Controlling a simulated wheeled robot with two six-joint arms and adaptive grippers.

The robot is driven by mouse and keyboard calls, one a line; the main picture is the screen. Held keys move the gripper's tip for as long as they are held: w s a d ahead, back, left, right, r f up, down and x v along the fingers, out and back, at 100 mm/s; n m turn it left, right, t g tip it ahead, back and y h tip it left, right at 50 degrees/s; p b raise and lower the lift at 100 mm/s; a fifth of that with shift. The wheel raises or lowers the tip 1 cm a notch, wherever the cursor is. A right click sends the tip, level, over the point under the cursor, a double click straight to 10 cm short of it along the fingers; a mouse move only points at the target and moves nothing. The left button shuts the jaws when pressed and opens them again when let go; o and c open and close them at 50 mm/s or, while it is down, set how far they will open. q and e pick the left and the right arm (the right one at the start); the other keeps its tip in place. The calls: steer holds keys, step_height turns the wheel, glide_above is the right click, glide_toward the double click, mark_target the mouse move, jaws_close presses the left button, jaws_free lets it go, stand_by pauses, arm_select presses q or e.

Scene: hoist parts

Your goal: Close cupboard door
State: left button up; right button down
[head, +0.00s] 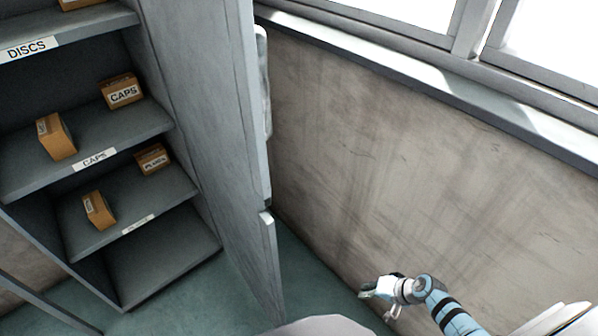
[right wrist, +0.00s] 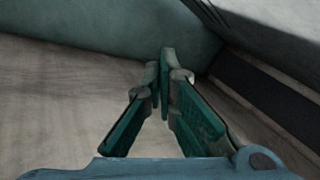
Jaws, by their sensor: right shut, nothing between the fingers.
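The grey cupboard (head: 150,150) stands at the left of the head view, its shelves exposed. Its right door (head: 215,130) stands open, swung out toward me, with its free edge and a pale upright handle (head: 263,80) facing the wall side. My right gripper (head: 370,290) is low at the bottom right, to the right of the door and apart from it, near the wall. In the right wrist view its green fingers (right wrist: 161,72) meet at the tips, shut and empty. The door is not clearly identifiable there. My left gripper is not in view.
Several small orange boxes, such as one marked CAPS (head: 122,92), stand on the shelves. A stained wall (head: 400,150) with a window ledge (head: 450,82) bounds the right. Greenish floor (head: 310,285) shows between door and wall. A grey edge (head: 45,305) shows at the lower left.

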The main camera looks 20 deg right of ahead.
steer(key=w+a+r+t+y+p, duration=0.1)
steer(key=w+a+r+t+y, duration=0.15)
steer(key=w+r, duration=0.65)
steer(key=w+a+r+t+y+p, duration=0.15)
steer(key=r+y, duration=0.25)
steer(key=r, duration=1.1)
steer(key=a+r+n+g+y, duration=0.1)
steer(key=a+r+y, duration=0.15)
steer(key=r, duration=0.55)
steer(key=a+r+n+y, duration=0.1)
steer(key=r+y, duration=0.2)
steer(key=r, duration=0.5)
arm_select(q)
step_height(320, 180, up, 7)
steer(key=p, duration=0.3)
steer(key=shift+p, duration=0.3)
arm_select(e)
steer(key=s+a+x, duration=0.1)
steer(key=s+x, duration=0.1)
steer(key=x, duration=1)
steer(key=shift+s+a+f, duration=0.15)
steer(key=shift+a+f, duration=0.05)
steer(key=shift+a, duration=0.05)
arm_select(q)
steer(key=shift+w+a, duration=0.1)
